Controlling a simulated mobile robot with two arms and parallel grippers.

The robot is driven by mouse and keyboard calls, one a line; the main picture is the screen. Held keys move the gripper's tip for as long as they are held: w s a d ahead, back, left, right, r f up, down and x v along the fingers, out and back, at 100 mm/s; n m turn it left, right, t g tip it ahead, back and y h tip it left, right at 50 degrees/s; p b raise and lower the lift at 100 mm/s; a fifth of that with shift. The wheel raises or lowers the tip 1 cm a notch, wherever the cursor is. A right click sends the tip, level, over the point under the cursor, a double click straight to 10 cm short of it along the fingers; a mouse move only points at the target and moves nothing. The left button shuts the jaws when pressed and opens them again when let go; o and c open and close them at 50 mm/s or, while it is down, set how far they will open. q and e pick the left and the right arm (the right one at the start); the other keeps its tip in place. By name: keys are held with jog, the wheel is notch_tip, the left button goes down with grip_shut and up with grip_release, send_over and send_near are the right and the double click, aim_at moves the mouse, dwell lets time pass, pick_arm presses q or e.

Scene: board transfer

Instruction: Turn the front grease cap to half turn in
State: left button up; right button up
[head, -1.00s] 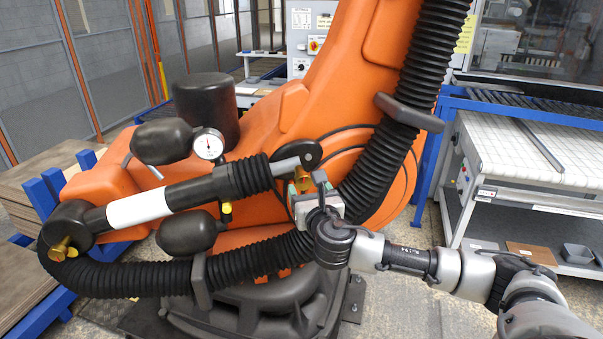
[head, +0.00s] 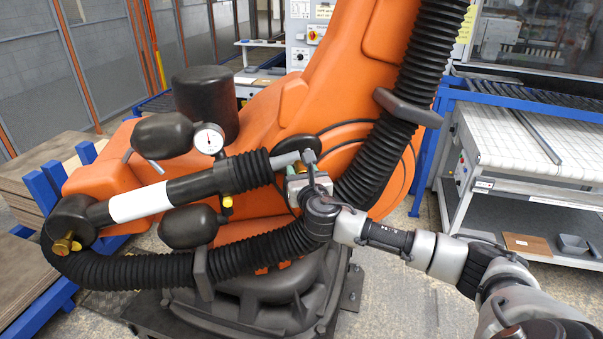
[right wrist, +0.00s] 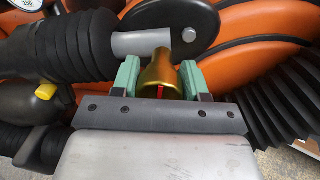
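The front grease cap (right wrist: 160,78) is a brass, flared cap with a red mark on its near side, beside the end of a grey rod. In the right wrist view it sits between the teal-padded fingers of my right gripper (right wrist: 160,84), which lie against both its sides; the gripper looks shut on it. My left gripper is not in view. Another brass cap (head: 64,244) is at the cylinder's lower left end.
The orange robot arm (head: 330,80) fills the middle. A black corrugated hose (head: 425,60) runs close right of my gripper and another below it. A dial gauge (head: 208,139) is at left. A white-topped bench (head: 540,150) stands right, with open floor before it.

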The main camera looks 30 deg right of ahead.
jog(key=shift+c, duration=1.3)
jog(key=shift+m, duration=0.3)
